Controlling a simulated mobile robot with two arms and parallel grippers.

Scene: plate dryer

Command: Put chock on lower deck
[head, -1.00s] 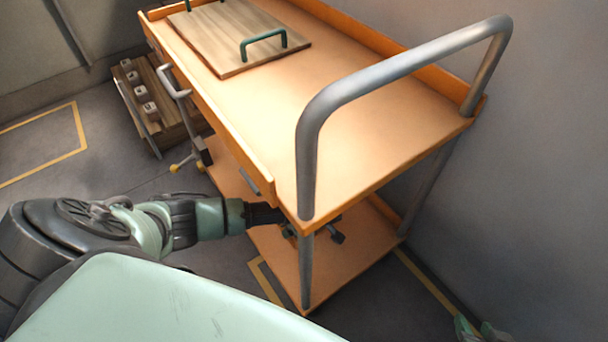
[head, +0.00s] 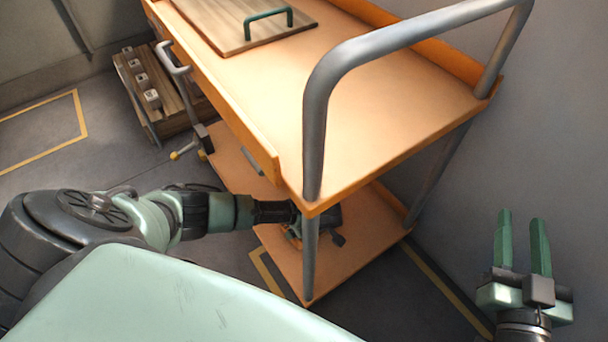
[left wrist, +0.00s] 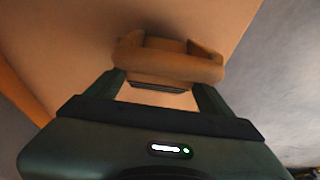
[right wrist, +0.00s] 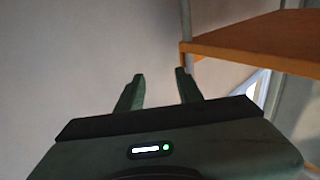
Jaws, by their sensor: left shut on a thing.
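The orange cart's lower deck (head: 375,225) shows below the upper deck. My left gripper (head: 325,222) reaches in between the decks near the front corner post, which partly hides it. In the left wrist view, my left gripper (left wrist: 160,82) is shut on the chock (left wrist: 168,66), an orange-brown piece between the fingers. The lower deck (left wrist: 75,35) fills the view behind it; I cannot tell whether the chock touches it. My right gripper (head: 522,222) is open and empty beside the wall, right of the cart; its spread fingers also show in the right wrist view (right wrist: 160,78).
The upper deck (head: 400,120) overhangs my left arm, with a grey tube handle (head: 400,35) at its near end. A wooden board (head: 225,20) with a green handle lies on it. A wooden crate with several blocks (head: 165,100) stands on the floor. A wall is at right.

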